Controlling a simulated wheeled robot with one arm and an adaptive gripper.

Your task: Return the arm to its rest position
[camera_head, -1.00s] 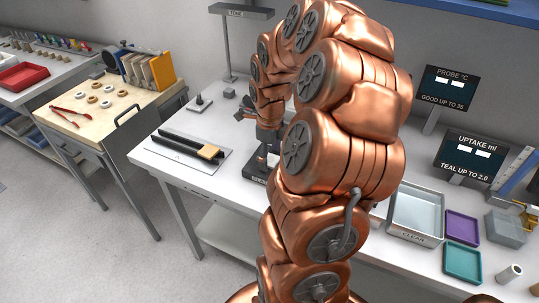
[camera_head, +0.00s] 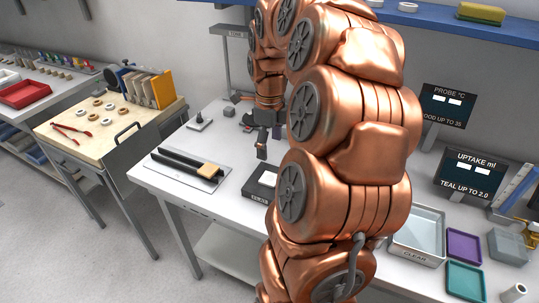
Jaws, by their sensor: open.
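My copper-coloured arm rises through the middle of the head view and bends over at the top. Its end hangs down over the white bench (camera_head: 215,195). My gripper (camera_head: 262,152) is dark grey, points downward and is open, with nothing seen in it. It is above the bench, behind a dark box with a light top (camera_head: 262,182) that my arm partly covers. The gripper appears apart from that box.
A clear tray (camera_head: 418,234), a purple tray (camera_head: 463,245) and a teal tray (camera_head: 466,281) are at right. Two display signs (camera_head: 446,107) stand behind. A blue shelf (camera_head: 440,24) is overhead.

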